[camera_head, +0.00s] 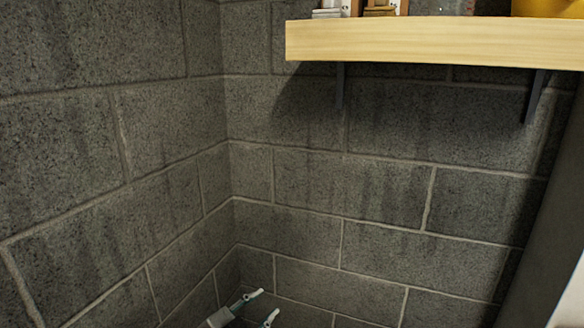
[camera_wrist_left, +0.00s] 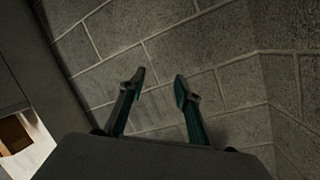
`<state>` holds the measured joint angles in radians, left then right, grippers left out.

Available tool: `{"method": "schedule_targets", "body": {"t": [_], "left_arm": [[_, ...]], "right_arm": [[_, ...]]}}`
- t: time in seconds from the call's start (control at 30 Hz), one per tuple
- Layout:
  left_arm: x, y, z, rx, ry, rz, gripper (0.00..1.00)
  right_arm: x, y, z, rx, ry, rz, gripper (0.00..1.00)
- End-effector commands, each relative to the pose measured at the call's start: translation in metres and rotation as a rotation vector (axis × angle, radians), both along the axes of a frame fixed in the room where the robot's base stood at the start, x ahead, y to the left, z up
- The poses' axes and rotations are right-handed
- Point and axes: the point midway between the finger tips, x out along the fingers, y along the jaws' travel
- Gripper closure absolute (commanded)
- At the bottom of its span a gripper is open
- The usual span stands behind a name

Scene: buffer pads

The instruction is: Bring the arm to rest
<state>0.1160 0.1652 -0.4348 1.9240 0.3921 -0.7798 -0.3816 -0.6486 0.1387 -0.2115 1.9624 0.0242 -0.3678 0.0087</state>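My left gripper (camera_head: 264,304) shows at the bottom of the head view, low in front of the block walls near their corner. Its two fingers are spread apart with nothing between them. In the left wrist view the same gripper (camera_wrist_left: 161,84) is open and empty, with the grey block wall behind the fingertips. The rest of my left arm is mostly below the head view. My right gripper is in neither view.
A light wooden shelf (camera_head: 430,45) on dark brackets (camera_head: 535,97) is at the upper right, well above the gripper. Partly cut-off items and a yellow object (camera_head: 547,8) stand on it. Grey block walls (camera_head: 120,150) meet in a corner. The space around the gripper looks clear.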

Motion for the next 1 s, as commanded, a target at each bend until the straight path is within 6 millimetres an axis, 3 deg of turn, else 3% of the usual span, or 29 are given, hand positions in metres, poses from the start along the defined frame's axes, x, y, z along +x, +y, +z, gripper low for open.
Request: {"method": "schedule_targets", "body": {"t": [0.03, 0.2, 0.4, 0.5, 0.6, 0.7, 0.97, 1.0], "left_arm": [[-0.018, 0.011, -0.030, -0.035, 0.052, 0.036, 0.67], [-0.075, 0.046, -0.107, -0.141, 0.181, 0.162, 0.67], [-0.159, 0.089, -0.182, -0.231, 0.316, 0.308, 0.67], [-0.199, 0.106, -0.208, -0.261, 0.366, 0.366, 0.67], [-0.230, 0.119, -0.225, -0.279, 0.403, 0.408, 0.67], [-0.248, 0.127, -0.233, -0.289, 0.421, 0.432, 0.67], [-0.256, 0.130, -0.236, -0.296, 0.429, 0.443, 0.67], [-0.256, 0.130, -0.236, -0.296, 0.430, 0.443, 0.72]], "right_arm": [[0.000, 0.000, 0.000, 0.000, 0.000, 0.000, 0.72], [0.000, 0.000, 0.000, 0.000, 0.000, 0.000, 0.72], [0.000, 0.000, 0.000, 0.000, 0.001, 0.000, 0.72], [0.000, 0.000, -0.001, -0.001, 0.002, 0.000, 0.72], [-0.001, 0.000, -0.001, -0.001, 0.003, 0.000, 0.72], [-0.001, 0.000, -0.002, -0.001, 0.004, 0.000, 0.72], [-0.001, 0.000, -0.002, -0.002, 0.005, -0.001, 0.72], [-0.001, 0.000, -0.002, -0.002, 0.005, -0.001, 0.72]]}}
